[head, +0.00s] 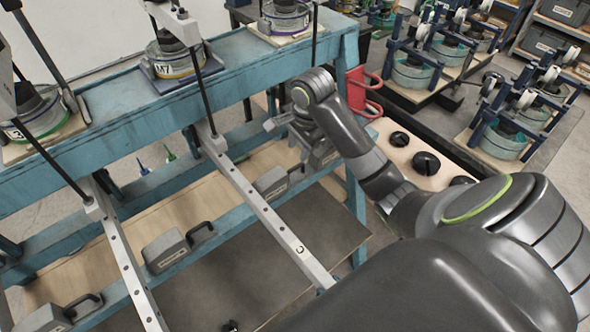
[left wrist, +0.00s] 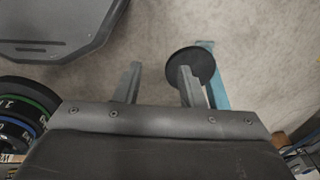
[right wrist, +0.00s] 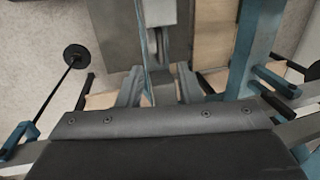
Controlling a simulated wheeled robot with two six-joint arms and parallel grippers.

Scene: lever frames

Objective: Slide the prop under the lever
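Two long grey levers with a row of holes, one at the left (head: 122,262) and one in the middle (head: 262,215) marked "C", reach out from the blue frame. Grey blocks with dark handles, which look like props, sit along the lower rail: one between the levers (head: 167,251), one beside the middle lever (head: 271,184), one at bottom left (head: 42,319). My left gripper (left wrist: 160,86) is open and empty.
The blue frame's upper beam (head: 120,110) carries several round weights. A red-handled item (head: 363,92) and a board with black discs (head: 425,163) stand at the right. A black disc (left wrist: 190,66) lies beyond my left fingers.

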